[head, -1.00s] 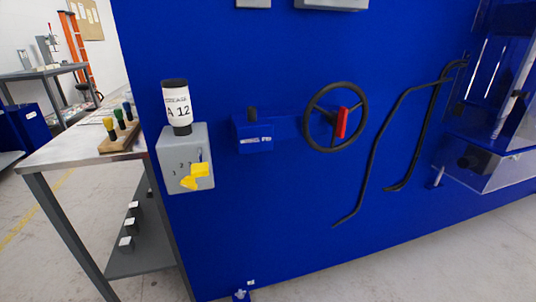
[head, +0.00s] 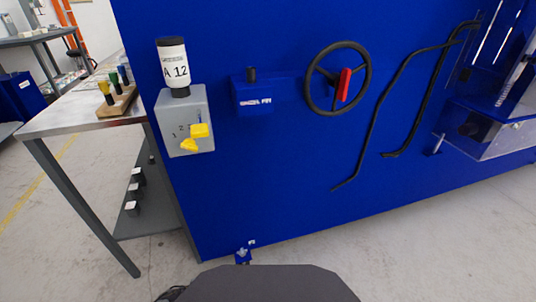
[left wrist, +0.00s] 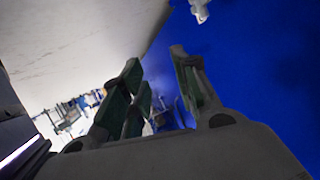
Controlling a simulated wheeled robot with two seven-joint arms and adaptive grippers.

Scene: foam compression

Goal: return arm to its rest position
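My left gripper (left wrist: 160,85) shows in the left wrist view with its fingers apart and nothing between them. The blue machine wall is to its right in that view. Neither gripper shows in the head view. A dark grey rounded part of mine is at the bottom middle of the head view. My right gripper is in no view.
The blue machine (head: 270,180) fills the middle, with a grey switch box (head: 175,115) with yellow parts, a labelled bottle (head: 173,65) above it, a black handwheel (head: 322,55) and bent black bars (head: 370,125). A metal table (head: 60,120) stands left. Floor in front is clear.

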